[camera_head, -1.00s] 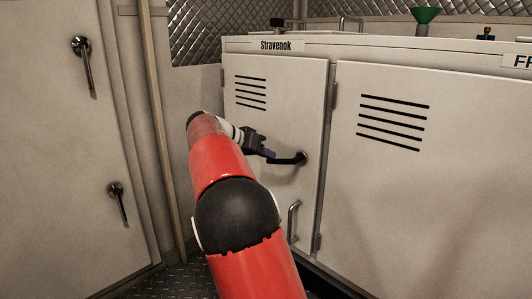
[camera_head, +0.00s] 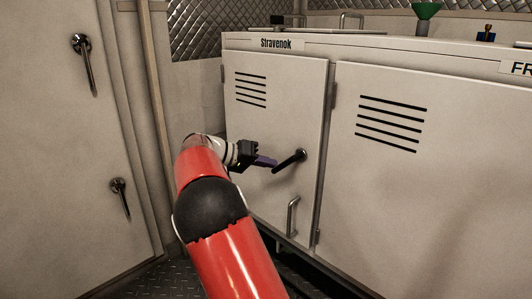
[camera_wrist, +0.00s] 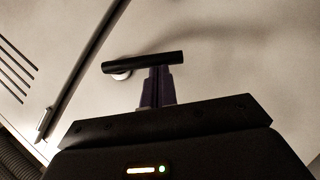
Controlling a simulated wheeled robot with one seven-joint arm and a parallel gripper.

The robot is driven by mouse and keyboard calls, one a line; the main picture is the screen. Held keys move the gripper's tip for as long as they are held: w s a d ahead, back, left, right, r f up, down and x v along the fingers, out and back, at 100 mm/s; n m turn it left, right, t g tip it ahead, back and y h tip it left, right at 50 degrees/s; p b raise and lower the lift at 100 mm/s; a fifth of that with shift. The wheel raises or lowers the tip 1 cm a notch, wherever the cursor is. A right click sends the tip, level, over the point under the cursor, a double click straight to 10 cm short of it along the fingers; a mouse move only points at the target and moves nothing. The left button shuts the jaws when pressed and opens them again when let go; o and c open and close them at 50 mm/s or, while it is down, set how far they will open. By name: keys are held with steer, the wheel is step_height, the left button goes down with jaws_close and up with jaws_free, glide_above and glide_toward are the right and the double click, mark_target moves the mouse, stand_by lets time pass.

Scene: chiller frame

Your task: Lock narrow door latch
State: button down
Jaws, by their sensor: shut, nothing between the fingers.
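The narrow door (camera_head: 265,115) under the "Stravenok" label is closed in its frame in the head view. Its black latch handle (camera_head: 289,160) slants from a pivot at the upper right down to a free end at the lower left. My gripper (camera_head: 270,163) is just left of the handle, its purple fingers shut and empty. In the wrist view the latch bar (camera_wrist: 143,62) crosses just beyond the tips of my closed fingers (camera_wrist: 160,72). The tips appear to touch the bar or lie right against it; I cannot tell which.
A metal pull handle (camera_head: 292,216) is below the latch. A wider vented door (camera_head: 425,170) is at the right. At the left, a tall panel (camera_head: 50,150) carries two lever handles. A green funnel (camera_head: 426,14) stands on top of the cabinet.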

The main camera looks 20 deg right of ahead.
steer(key=shift+s+d+f+n+g+h+p, duration=0.3)
steer(key=shift+s+f+n+g+h, duration=0.3)
steer(key=shift+n, duration=0.45)
steer(key=shift+s+d+f+n+g+h+p, duration=0.2)
steer(key=shift+s+f+n+g+h+p, duration=0.2)
steer(key=shift+s+f+n+h, duration=0.55)
steer(key=shift+s+d+f+n+g+h+p, duration=0.35)
steer(key=shift+f+n+g+h, duration=0.2)
steer(key=shift+n, duration=0.65)
steer(key=shift+a+f, duration=0.1)
